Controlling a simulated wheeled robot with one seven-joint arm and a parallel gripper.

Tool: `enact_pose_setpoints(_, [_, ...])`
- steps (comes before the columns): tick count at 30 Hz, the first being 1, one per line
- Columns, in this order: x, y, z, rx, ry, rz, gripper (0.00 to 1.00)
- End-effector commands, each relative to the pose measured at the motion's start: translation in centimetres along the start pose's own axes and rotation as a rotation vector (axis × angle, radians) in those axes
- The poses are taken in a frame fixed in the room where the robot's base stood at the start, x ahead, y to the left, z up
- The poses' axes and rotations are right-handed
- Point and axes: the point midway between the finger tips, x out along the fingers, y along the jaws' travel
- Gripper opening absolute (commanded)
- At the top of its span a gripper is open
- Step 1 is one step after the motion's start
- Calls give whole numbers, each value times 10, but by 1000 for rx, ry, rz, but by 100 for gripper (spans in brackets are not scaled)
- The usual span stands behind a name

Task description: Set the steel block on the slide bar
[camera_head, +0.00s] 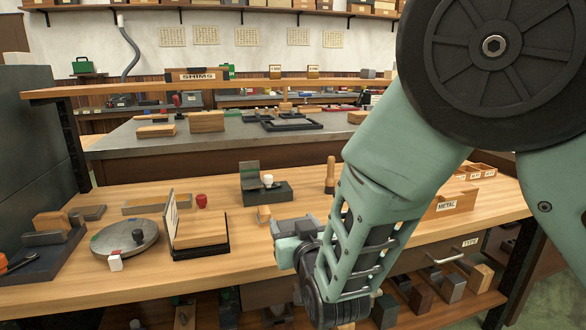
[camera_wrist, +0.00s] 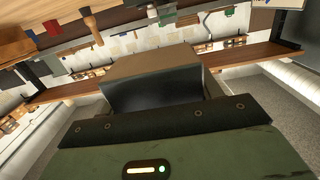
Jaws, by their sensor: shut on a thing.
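My gripper (camera_head: 290,244) is low over the front edge of the wooden bench, right of the picture's middle at its left end of the arm. It is shut on a grey block, which looks like the steel block (camera_head: 304,223). In the wrist view the block (camera_wrist: 155,68) stands out beyond the gripper body, with a brownish-grey upper face and a dark near face; the fingertips are mostly hidden. A dark fixture (camera_head: 282,194) with an upright grey plate and a white knob stands just behind the gripper. I cannot tell which part is the slide bar.
A round plate (camera_head: 112,241) with a black knob, a wooden block on a dark stand (camera_head: 200,250), a red knob (camera_head: 201,201) and a wooden peg (camera_head: 330,176) stand on the bench. A box marked METAL (camera_head: 448,205) is at right. Bare bench (camera_head: 235,272) shows left of the gripper.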

Motion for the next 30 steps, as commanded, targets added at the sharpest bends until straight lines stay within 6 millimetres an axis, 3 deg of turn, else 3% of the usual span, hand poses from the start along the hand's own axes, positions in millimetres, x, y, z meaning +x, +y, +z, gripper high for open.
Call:
enact_pose_setpoints(9, [-1,30,14,11,-2,56,0])
enact_pose_setpoints(17, [-6,73,37,23,-11,137,0])
enact_pose_setpoints(23, [-15,112,56,32,-16,211,0])
enact_pose_setpoints(30, [-40,182,86,39,-19,343,0])
